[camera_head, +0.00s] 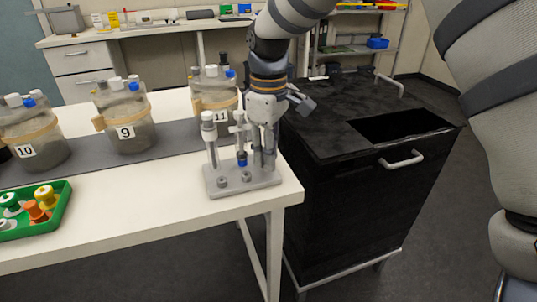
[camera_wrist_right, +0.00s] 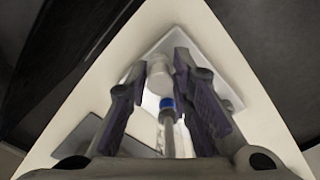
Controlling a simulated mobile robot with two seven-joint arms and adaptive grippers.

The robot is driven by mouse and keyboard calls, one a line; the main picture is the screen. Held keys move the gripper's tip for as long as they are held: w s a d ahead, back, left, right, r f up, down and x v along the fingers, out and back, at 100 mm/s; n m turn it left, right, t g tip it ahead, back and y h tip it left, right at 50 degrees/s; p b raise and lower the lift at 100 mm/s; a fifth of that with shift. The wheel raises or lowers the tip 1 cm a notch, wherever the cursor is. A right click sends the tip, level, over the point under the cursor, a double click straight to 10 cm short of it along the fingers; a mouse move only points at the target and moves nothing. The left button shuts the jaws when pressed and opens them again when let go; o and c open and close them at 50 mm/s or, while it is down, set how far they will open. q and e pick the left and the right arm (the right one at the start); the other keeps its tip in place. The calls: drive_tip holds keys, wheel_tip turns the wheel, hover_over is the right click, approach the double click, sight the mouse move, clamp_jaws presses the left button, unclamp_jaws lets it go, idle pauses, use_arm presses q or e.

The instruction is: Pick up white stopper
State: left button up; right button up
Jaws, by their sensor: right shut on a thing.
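A grey stand (camera_head: 215,187) sits near the table's right front corner. It holds upright rod-like pieces, including one with a white top (camera_head: 208,118) at its left. A small blue part (camera_head: 242,159) shows low at the stand's middle; a blue-banded rod (camera_wrist_right: 167,104) shows between the fingers in the right wrist view. My right gripper (camera_head: 264,150) points down at the stand's right side. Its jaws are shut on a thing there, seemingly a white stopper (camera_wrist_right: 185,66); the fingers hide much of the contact. My left gripper is not in view.
Jars numbered 10 (camera_head: 40,152), 9 (camera_head: 130,134) and 11 (camera_head: 212,95) stand on a dark strip behind the stand. A green tray (camera_head: 62,210) with colored stoppers lies at left. A black cabinet (camera_head: 345,200) stands right of the table.

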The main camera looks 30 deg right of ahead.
wheel_tip(320, 180, up, 4)
drive_tip(key=shift+a+f, duration=0.1)
drive_tip(key=shift+f, duration=0.1)
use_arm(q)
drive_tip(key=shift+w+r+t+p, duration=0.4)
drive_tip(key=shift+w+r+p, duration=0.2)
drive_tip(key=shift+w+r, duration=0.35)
use_arm(e)
drive_tip(key=s+a+r, duration=0.6)
drive_tip(key=a+r, duration=0.3)
drive_tip(key=a, duration=0.3)
drive_tip(key=shift+s+r, duration=0.15)
drive_tip(key=shift+s, duration=0.2)
drive_tip(key=shift+a, duration=0.1)
